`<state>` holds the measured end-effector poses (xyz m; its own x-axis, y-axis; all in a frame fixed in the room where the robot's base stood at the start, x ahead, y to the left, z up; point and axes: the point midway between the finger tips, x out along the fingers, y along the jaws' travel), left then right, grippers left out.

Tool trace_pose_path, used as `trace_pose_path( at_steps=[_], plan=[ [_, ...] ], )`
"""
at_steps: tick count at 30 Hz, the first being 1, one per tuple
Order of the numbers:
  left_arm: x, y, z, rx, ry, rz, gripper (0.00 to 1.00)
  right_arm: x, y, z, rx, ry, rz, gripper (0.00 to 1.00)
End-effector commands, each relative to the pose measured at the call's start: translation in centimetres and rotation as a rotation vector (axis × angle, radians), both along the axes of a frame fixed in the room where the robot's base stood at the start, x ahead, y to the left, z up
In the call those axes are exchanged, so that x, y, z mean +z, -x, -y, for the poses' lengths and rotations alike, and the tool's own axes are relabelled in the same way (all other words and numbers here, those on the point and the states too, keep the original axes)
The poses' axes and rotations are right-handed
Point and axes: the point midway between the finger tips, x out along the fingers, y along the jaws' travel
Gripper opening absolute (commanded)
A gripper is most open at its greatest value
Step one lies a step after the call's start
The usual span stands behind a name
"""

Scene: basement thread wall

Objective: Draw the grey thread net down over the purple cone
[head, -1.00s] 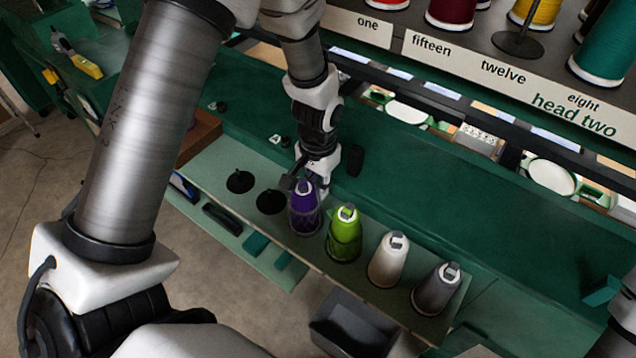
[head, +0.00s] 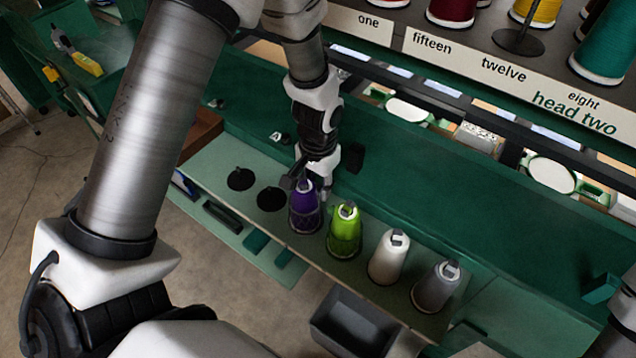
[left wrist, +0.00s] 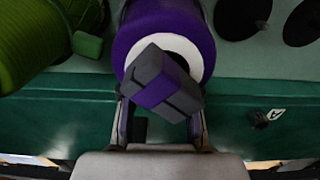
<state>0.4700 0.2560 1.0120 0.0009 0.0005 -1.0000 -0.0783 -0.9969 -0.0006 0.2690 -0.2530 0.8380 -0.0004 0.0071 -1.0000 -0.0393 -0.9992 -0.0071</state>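The purple cone (head: 304,214) stands on the green shelf at the left end of a row of cones. Its white top ring and a dark grey block with a purple stripe (left wrist: 163,82) show in the left wrist view. Dark mesh, seemingly the grey net (head: 305,223), shows around its lower part; its exact edge is too small to tell. My left gripper (left wrist: 160,112) is at the cone's top, on its back side. Its two fingers stand apart, with green background between them; the tips are partly hidden by the block. My right gripper is not in view.
A green cone (head: 345,232), a white cone (head: 388,258) and a grey cone (head: 436,287) stand to the right. Two empty black discs (head: 271,199) lie to the left. A dark grey bin (head: 352,323) is below the shelf's front edge.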

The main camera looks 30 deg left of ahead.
Motion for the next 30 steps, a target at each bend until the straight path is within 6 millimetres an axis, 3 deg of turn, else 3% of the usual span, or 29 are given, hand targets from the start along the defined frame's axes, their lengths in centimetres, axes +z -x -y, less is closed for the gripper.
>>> trace_pose_path(
  at_steps=[11,14,24,30],
  plan=[
    [0.5,0.0,0.0,0.000,0.000,0.001,0.46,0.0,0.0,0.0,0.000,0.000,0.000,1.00],
    [2.0,-0.1,0.0,0.000,0.000,0.004,0.46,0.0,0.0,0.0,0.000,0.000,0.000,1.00],
    [10.2,-0.1,0.0,0.000,0.000,0.004,0.46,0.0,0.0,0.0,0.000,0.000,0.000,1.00],
    [12.0,0.0,0.0,0.000,0.000,0.001,0.46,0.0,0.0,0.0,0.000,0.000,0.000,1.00]
  ],
)
